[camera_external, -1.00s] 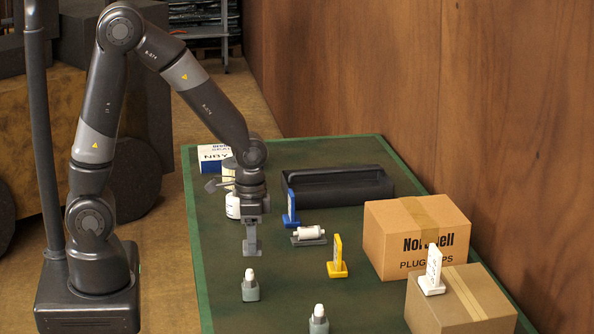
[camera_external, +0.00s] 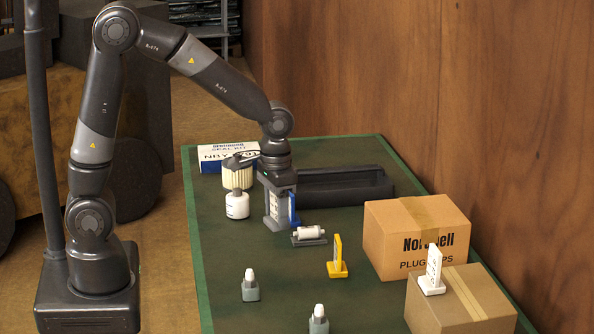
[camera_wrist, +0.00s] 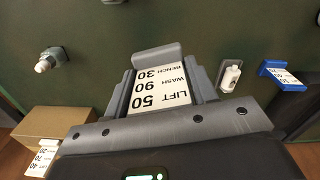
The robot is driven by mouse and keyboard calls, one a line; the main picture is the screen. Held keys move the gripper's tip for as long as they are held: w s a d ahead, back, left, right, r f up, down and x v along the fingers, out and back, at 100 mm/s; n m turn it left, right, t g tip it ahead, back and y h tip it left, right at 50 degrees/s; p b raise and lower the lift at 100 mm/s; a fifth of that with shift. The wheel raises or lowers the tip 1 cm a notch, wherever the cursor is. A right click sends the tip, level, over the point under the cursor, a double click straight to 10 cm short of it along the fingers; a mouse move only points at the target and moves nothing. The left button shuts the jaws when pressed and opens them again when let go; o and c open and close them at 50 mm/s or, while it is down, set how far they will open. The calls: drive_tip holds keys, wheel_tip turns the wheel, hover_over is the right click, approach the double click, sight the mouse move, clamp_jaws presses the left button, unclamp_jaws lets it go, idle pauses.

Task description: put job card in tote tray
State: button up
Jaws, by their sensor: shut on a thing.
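My gripper (camera_external: 278,208) is shut on a grey-based job card (camera_wrist: 160,88) printed "LIFT 50, WASH 90, BENCH 30". The card lies between both fingers in the wrist view; in the external view it (camera_external: 273,206) shows upright and partly covered by the fingers. It is left of the blue-based card, near the front left of the black tote tray (camera_external: 362,192). I cannot tell its exact height above the mat. The tray's left end is hidden behind my gripper and the blue card.
A blue-based card (camera_external: 293,209) and a grey cradle with a white cylinder (camera_external: 309,234) stand close right. A white jar (camera_external: 237,206), pleated filter (camera_external: 236,178) and blue-white box (camera_external: 215,153) stand left. A yellow-based card (camera_external: 338,258), small bottles (camera_external: 250,287) and cartons (camera_external: 415,235) are nearer.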

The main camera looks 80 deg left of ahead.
drive_tip(key=w+a+r+n, duration=0.3)
drive_tip(key=w+a+n, duration=0.4)
drive_tip(key=w+a, duration=0.5)
drive_tip(key=w+a+r+n, duration=0.15)
drive_tip(key=a+n, duration=0.25)
drive_tip(key=a, duration=0.6)
drive_tip(key=w+a+r+n, duration=0.1)
drive_tip(key=w+a+n, duration=0.25)
drive_tip(key=a, duration=0.65)
drive_tip(key=shift+n, duration=0.35)
drive_tip(key=a+f, duration=0.2)
drive_tip(key=a, duration=0.1)
drive_tip(key=s+a+f, duration=0.1)
drive_tip(key=a+f, duration=0.1)
drive_tip(key=a, duration=0.2)
drive_tip(key=a+f, duration=0.2)
drive_tip(key=a, duration=0.2)
drive_tip(key=shift+s+a+f, duration=0.15)
drive_tip(key=shift+s+f, duration=0.05)
drive_tip(key=shift+s, duration=0.15)
drive_tip(key=shift+a+f, duration=0.35)
drive_tip(key=shift+f, duration=1.85)
drive_tip(key=shift+f, duration=0.15)
drive_tip(key=o, duration=1)
